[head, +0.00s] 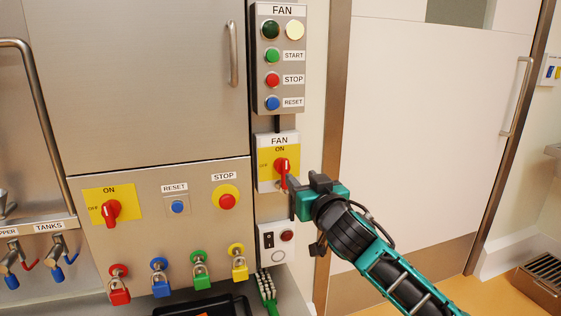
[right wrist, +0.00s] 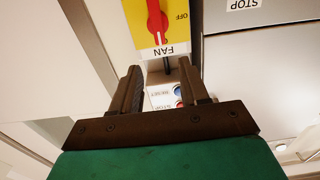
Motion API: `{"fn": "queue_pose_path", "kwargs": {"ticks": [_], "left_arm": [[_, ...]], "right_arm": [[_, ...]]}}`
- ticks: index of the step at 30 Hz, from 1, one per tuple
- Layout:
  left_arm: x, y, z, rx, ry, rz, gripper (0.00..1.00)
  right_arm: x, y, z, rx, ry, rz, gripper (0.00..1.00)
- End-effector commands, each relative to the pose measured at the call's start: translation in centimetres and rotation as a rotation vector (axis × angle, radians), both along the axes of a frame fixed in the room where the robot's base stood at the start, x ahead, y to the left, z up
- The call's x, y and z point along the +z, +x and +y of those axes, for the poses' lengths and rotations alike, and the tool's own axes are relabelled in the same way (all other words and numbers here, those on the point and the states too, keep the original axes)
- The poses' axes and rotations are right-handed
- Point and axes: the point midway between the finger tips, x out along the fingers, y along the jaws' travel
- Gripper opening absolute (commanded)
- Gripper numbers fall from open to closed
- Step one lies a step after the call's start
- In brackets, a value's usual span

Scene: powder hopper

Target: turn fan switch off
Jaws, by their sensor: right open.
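The fan switch (head: 281,166) is a red rotary handle on a yellow plate, with ON above it and OFF to its left. Its handle stands about upright, in line with ON. In the right wrist view, which is upside down, the red handle (right wrist: 156,22) shows at the top, beyond the fingertips. My right gripper (head: 292,198) is just right of and below the switch in the head view. In the right wrist view its two fingers (right wrist: 160,78) are apart with nothing between them. I cannot tell whether a finger touches the handle. My left gripper is not in view.
Above is the FAN button box (head: 281,60) with START, STOP and RESET. Left is a steel panel with another red ON/OFF switch (head: 110,211) and several coloured padlocks. A white door (head: 430,130) stands right.

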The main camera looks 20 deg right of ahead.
Motion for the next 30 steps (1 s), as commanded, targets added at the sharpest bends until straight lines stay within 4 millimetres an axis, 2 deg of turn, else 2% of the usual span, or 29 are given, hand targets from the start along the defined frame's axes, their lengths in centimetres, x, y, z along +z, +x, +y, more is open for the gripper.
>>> {"fn": "queue_pose_path", "kwargs": {"ticks": [18,24,30], "left_arm": [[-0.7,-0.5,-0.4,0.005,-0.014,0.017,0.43],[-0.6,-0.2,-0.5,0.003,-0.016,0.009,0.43],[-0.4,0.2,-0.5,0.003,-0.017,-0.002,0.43]], "right_arm": [[0.0,9.2,0.4,0.001,-0.001,-0.001,0.45],[-0.1,11.2,0.4,0.001,0.001,0.001,0.45],[-0.1,12.1,0.5,0.002,-0.001,0.001,0.45]]}}
